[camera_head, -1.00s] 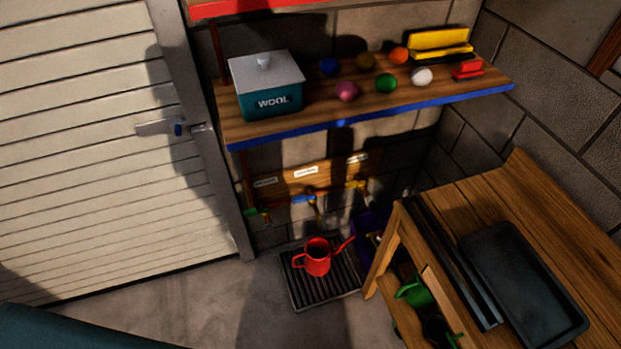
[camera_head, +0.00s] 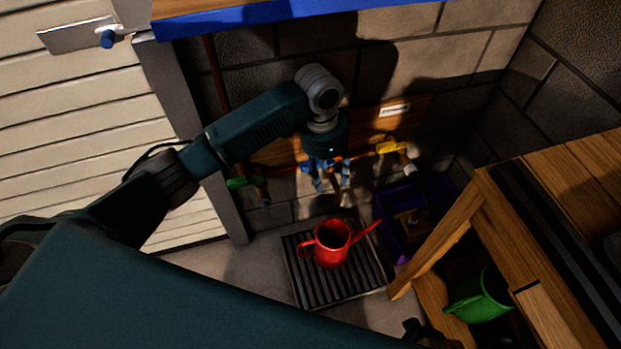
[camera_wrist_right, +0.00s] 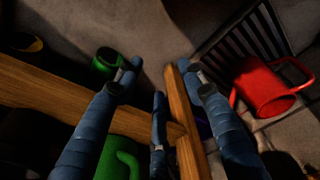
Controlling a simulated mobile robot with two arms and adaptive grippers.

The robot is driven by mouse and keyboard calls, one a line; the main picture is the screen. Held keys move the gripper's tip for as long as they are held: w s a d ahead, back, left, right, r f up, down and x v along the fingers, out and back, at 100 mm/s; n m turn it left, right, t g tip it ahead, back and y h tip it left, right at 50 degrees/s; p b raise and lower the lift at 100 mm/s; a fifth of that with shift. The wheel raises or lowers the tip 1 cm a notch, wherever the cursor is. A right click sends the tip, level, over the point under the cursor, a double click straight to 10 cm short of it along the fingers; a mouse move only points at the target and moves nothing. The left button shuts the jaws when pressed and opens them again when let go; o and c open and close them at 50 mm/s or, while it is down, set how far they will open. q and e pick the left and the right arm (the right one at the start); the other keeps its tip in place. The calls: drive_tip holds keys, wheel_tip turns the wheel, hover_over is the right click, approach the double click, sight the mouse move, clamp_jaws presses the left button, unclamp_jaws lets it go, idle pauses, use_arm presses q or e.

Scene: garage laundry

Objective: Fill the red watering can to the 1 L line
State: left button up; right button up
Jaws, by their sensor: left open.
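The red watering can (camera_head: 331,246) stands upright on the black slatted drain tray (camera_head: 307,291), spout towards the right; it also shows in the right wrist view (camera_wrist_right: 262,90). Its water level and 1 L line cannot be made out. Above it on the wall are a green-handled tap (camera_head: 240,183), a blue-handled tap (camera_head: 308,166) and a yellow-handled tap (camera_head: 394,147). My left gripper (camera_head: 332,187) is open, fingers pointing down in front of the blue-handled tap, partly hiding it; contact cannot be told. My right gripper (camera_wrist_right: 160,75) is open and empty, over the bench's wooden frame.
The wooden bench (camera_head: 570,185) stands at the right, a green can (camera_head: 482,297) on its lower shelf. A purple crate (camera_head: 385,208) sits between tray and bench. The blue-edged shelf (camera_head: 270,14) overhangs the taps. Bare floor lies left of the tray.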

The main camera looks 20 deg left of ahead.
use_arm(q)
drive_tip(key=w+a+r+y, duration=0.1)
drive_tip(key=w+a+r, duration=0.4)
drive_tip(key=a+r, duration=0.15)
wheel_tip(320, 180, down, 9)
drive_tip(key=shift+r+b, duration=0.15)
drive_tip(key=shift+b, duration=0.9)
drive_tip(key=shift+f, duration=0.55)
use_arm(e)
wheel_tip(320, 180, up, 8)
drive_tip(key=w, duration=0.2)
drive_tip(key=shift+w+t, duration=0.15)
drive_tip(key=shift+t, duration=0.15)
drive_tip(key=shift+a+f, duration=0.1)
use_arm(q)
drive_tip(key=shift+d, duration=0.1)
clamp_jaws()
